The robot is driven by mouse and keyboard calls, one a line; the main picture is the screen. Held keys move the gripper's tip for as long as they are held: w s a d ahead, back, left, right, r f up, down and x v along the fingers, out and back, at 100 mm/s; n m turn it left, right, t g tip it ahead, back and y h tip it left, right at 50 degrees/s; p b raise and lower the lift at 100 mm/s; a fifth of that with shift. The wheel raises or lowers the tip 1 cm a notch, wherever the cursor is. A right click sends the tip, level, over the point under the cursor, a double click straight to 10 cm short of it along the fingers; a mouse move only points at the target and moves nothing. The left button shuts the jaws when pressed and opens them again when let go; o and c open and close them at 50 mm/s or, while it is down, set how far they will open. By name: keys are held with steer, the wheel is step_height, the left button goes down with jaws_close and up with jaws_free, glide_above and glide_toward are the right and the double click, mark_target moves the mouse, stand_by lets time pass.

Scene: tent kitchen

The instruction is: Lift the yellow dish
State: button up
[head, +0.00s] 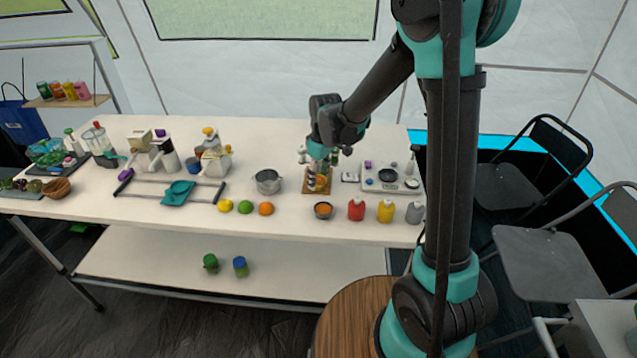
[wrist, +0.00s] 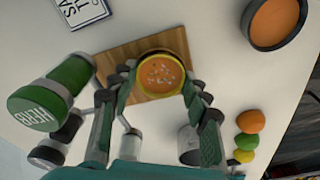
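The yellow dish (wrist: 183,63) holds an orange, soup-like filling with pale bits on top. In the wrist view it sits over a wooden board (wrist: 122,62). My gripper (wrist: 160,80) has one finger on each side of the dish, with the tips at or very close to its rim. Whether the fingers press on it is unclear. In the head view my gripper (head: 318,172) is low over the board (head: 312,191), and the dish (head: 321,183) is partly hidden by it. I cannot tell whether the dish touches the board.
A green-lidded herb jar (wrist: 38,108) stands close left of my gripper in the wrist view, with other small containers. A dark bowl of orange food (wrist: 276,22) is at upper right. A metal pot (head: 268,181) and fruit (head: 245,207) are left of the board in the head view.

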mark_target(318, 180)
steer(key=shift+r, duration=0.1)
steer(key=shift+c, duration=0.5)
step_height(318, 180, up, 9)
stand_by(0.4)
steer(key=shift+s, duration=0.1)
